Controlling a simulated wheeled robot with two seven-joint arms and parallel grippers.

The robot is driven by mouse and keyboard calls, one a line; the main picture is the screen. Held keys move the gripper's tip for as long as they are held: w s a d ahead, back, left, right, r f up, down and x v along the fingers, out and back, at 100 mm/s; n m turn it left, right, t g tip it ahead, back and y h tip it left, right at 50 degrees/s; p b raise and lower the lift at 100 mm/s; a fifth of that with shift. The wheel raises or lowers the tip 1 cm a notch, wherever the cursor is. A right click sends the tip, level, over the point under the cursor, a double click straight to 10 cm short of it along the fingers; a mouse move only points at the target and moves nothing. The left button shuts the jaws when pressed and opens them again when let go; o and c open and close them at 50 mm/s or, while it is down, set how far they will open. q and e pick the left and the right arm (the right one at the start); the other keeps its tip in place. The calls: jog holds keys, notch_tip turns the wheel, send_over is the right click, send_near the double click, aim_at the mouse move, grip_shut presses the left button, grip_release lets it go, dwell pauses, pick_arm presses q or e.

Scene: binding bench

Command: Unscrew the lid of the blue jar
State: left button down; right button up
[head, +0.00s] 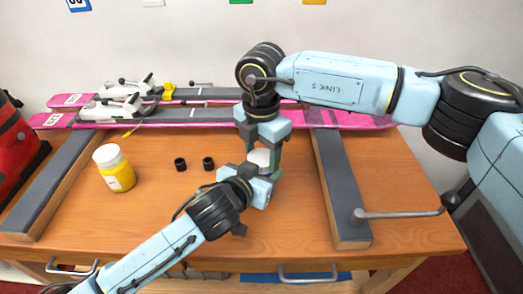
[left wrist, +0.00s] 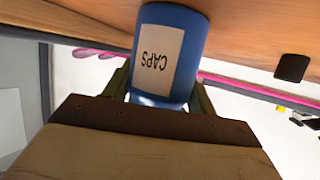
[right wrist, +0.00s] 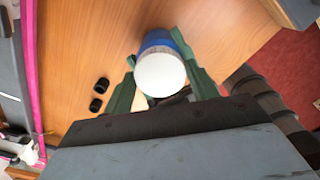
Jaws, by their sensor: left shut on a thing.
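The blue jar (left wrist: 168,50) fills the middle of the left wrist view, its white "CAPS" label upside down there. My left gripper (head: 254,178) is shut on the jar's body. In the head view, the gripper hides most of the jar, and the white lid (head: 259,157) shows above it. The lid (right wrist: 160,75) is on the jar in the right wrist view. My right gripper (head: 262,146) points down from above, with one green finger on each side of the lid. It looks open, with little room between fingers and lid; I see no clear contact.
A yellow jar with a white lid (head: 117,172) stands at the left of the bench (head: 160,222). Two small black caps (head: 180,164) (head: 209,163) lie between it and my grippers. Pink skis (head: 210,117) lie along the back. A grey-topped rail (head: 338,180) with a crank handle stands at right.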

jog(key=c, duration=0.4)
jog(key=shift+c, duration=0.2)
jog(key=n, duration=1.3)
jog(key=shift+n, duration=0.3)
jog(key=o, duration=1.1)
jog(key=shift+a+r, duration=0.1)
jog(key=shift+r, duration=0.05)
